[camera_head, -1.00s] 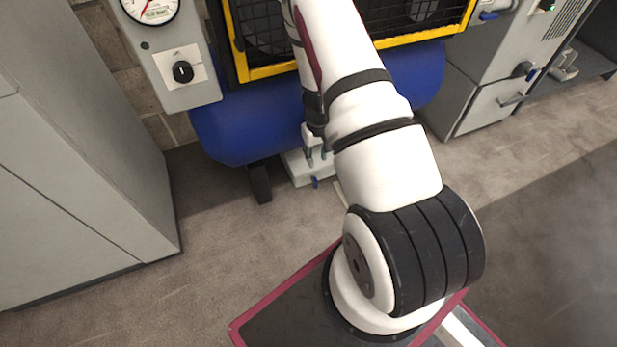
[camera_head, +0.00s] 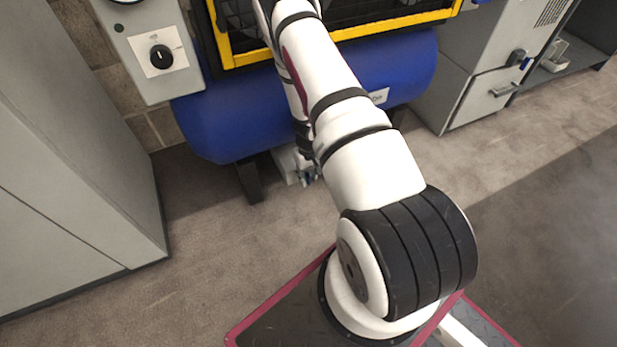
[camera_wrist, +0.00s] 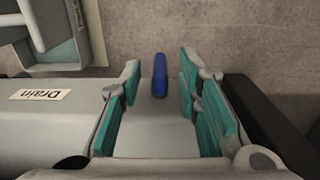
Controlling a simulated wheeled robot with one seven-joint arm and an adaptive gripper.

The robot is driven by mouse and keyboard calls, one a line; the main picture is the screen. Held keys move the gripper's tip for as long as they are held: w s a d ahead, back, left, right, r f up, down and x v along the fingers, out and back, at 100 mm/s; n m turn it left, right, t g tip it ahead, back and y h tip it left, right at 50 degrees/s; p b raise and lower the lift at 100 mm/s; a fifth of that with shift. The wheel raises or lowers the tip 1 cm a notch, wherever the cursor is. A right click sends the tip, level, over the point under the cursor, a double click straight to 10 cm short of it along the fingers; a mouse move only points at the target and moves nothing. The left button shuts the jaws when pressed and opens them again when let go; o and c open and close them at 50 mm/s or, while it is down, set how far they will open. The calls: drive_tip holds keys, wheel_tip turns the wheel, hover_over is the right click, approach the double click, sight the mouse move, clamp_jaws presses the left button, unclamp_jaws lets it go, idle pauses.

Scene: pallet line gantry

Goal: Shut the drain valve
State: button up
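The drain valve's lever is a small blue handle (camera_wrist: 160,72), pointing away from the pale drain unit in the wrist view. A label (camera_wrist: 40,95) reading "Drain" is on the unit's grey-white body (camera_wrist: 60,120). My gripper (camera_wrist: 160,88) is open, with one teal-padded finger on each side of the lever. Gaps show between the lever and both pads, so it is not gripped. In the head view the unit (camera_head: 287,165) sits low under the blue tank, largely covered by my arm and gripper (camera_head: 306,180); the lever cannot be made out there.
The blue tank (camera_head: 225,125) overhangs the drain unit, with a dark support leg (camera_head: 249,182) to its left. A grey cabinet (camera_head: 75,150) stands at left and a grey machine (camera_head: 475,95) at right. A tray-like fixture (camera_wrist: 65,55) is near the left finger.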

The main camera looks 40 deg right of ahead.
clamp_jaws()
